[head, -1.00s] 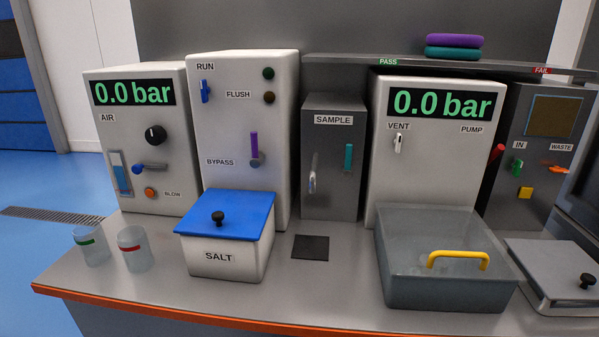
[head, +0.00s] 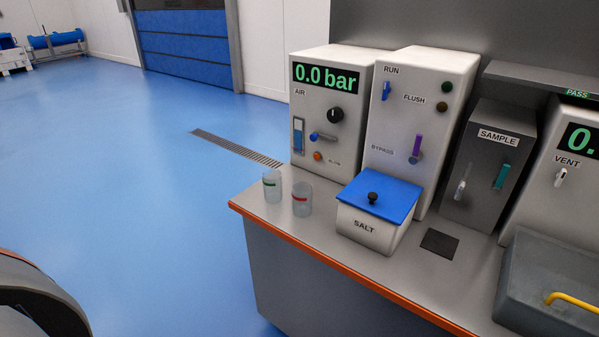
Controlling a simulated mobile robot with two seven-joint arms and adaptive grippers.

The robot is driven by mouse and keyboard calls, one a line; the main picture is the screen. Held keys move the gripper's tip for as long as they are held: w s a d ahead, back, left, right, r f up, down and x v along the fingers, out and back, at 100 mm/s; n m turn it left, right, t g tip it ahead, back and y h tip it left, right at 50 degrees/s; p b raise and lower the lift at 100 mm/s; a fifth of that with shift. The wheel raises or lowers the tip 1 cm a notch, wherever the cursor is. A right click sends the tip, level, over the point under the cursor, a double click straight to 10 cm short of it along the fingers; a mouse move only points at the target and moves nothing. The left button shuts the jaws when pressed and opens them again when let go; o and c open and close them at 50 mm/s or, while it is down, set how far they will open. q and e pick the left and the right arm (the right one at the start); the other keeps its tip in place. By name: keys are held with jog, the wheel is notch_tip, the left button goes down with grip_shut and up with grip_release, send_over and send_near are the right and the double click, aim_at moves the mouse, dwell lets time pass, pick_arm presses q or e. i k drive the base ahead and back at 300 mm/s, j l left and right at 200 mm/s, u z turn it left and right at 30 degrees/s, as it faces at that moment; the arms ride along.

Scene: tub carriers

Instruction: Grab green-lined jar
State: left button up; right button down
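The green-lined jar (head: 272,187) is a small clear cup with a green band. It stands upright near the left end of the grey bench. A similar jar with a red band (head: 302,199) stands close to its right. Neither of my grippers shows in the head view. A dark curved part at the lower left edge looks like part of my own body.
The bench (head: 283,228) has an orange front edge. The white SALT box (head: 366,229) with a blue lid stands right of the jars. The AIR unit (head: 350,92) stands behind them. Open blue floor (head: 170,220) lies to the left.

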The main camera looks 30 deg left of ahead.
aim_at(273, 186)
jog(key=i+j+z, duration=0.15)
jog(key=j, duration=0.9)
jog(key=j+z, duration=0.15)
jog(key=j, duration=0.85)
jog(key=i, duration=0.05)
